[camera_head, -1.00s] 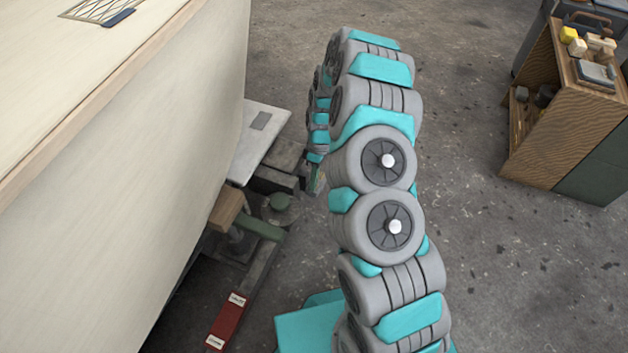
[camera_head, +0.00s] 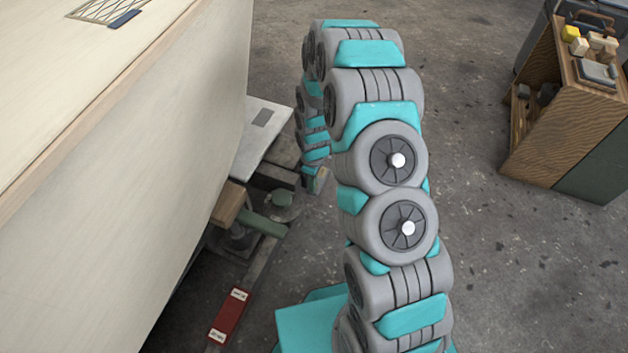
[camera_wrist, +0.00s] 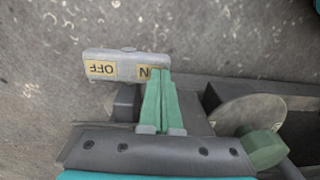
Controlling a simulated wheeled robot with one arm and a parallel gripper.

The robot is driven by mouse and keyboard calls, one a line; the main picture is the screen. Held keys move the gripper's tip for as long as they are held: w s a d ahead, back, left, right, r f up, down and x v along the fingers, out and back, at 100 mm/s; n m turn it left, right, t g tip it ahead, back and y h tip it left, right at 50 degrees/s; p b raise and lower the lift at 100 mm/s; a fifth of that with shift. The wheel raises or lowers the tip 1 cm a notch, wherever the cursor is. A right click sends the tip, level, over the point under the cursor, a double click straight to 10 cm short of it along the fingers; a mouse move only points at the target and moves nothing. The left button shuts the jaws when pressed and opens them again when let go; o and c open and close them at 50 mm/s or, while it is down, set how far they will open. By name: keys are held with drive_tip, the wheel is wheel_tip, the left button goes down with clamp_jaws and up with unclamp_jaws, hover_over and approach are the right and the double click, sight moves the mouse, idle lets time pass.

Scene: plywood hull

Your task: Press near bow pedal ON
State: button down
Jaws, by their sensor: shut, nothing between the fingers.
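In the wrist view a grey rocker pedal (camera_wrist: 100,66) carries two yellow labels, seen upside down: OFF on the left and ON at its right end. My gripper (camera_wrist: 161,74) is shut and empty. Its green fingers overlap the ON end and hide part of that label; I cannot tell whether they touch it. In the head view my gripper (camera_head: 313,184) hangs low beside the hull, and I cannot make out the grey pedal there. A red pedal (camera_head: 229,315) with white labels at both ends lies lower, near the hull's foot.
The plywood hull (camera_head: 150,170) fills the left. A round disc (camera_wrist: 245,112) is at right in the wrist view. A wooden cabinet (camera_head: 560,120) stands far right, with open floor between.

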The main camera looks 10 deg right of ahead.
drive_tip(key=shift+s+a+f, duration=0.3)
drive_tip(key=shift+s+f, duration=0.15)
drive_tip(key=shift+f, duration=0.15)
idle(0.6)
drive_tip(key=s+a+r, duration=0.1)
drive_tip(key=r, duration=0.5)
drive_tip(key=s+a+r, duration=0.1)
drive_tip(key=s+r, duration=0.1)
drive_tip(key=r, duration=0.5)
drive_tip(key=shift+s+a+p, duration=0.3)
drive_tip(key=shift+a+p, duration=0.05)
drive_tip(key=shift+p, duration=0.1)
drive_tip(key=shift+r, duration=0.15)
